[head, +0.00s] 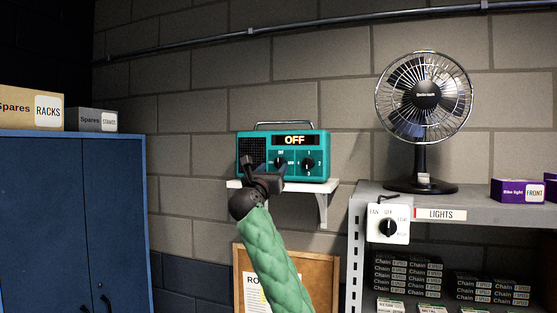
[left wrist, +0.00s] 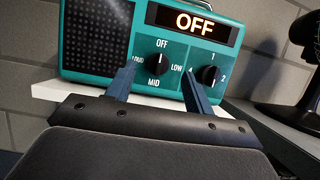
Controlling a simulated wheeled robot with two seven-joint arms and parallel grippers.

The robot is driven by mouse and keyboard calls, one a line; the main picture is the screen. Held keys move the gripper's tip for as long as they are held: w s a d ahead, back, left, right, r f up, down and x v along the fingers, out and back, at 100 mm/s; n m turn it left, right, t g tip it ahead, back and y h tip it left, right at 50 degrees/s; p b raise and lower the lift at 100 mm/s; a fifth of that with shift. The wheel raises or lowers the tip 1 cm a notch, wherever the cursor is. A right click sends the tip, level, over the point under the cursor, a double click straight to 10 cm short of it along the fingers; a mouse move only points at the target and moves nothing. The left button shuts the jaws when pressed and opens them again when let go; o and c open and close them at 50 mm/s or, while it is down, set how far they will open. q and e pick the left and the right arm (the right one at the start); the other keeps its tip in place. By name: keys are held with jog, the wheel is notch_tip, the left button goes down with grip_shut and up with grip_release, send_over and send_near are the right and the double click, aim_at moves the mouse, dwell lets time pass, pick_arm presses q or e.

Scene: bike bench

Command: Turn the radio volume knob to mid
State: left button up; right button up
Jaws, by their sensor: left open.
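The teal radio (head: 312,154) sits on a small white wall shelf, and its display (head: 295,140) reads OFF. In the left wrist view the volume knob (left wrist: 157,58) is black and round, with OFF above, LOUD left, LOW right and MID below. Its white mark points up toward OFF. A second knob (left wrist: 210,75) with numbers is to its right. My left gripper (head: 262,163) is in front of the radio's lower left part. In the left wrist view its fingers (left wrist: 158,75) are open and empty, one to each side below the volume knob, apparently not touching it. My right gripper is not in view.
The white shelf (head: 323,185) carries the radio. A black fan (head: 425,100) stands on a grey shelf unit to the right, with a switch panel (head: 388,224) on its front. A blue cabinet (head: 60,220) with boxes is at left. A corkboard (head: 325,268) is below.

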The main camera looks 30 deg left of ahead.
aim_at(278, 161)
pick_arm(q)
jog(key=p+x, duration=0.1)
jog(key=x, duration=0.2)
jog(key=shift+w+a+r+p, duration=0.1)
jog(key=shift+w+r+p, duration=0.2)
jog(key=shift+p, duration=0.1)
jog(key=shift+w+a, duration=0.15)
jog(key=shift+w, duration=0.45)
jog(key=c, duration=1)
